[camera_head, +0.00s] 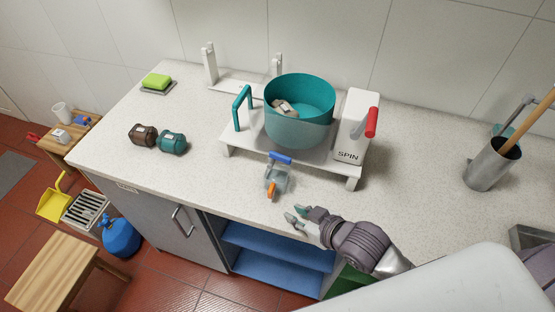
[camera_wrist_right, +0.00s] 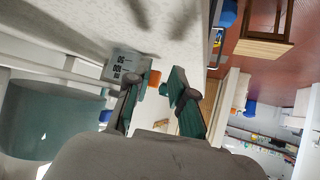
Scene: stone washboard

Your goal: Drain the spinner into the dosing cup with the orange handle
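The spinner is a teal tub (camera_head: 300,100) on a white stand, with a pale lump inside, a teal handle (camera_head: 241,106) at its left and a red lever (camera_head: 371,122) on the white SPIN block. A blue tap lever (camera_head: 280,158) sits at its front. The clear dosing cup (camera_head: 282,181) stands on the counter below the tap, its orange handle (camera_head: 271,190) toward the front edge. My right gripper (camera_head: 296,214) is open and empty, just front-right of the cup. In the right wrist view the orange handle (camera_wrist_right: 155,78) shows near the open fingers (camera_wrist_right: 155,85). My left gripper is not in view.
A green sponge (camera_head: 156,81) sits at the back left. A metal holder (camera_head: 490,165) with tools stands at the right. The counter (camera_head: 205,185) left of the cup is clear.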

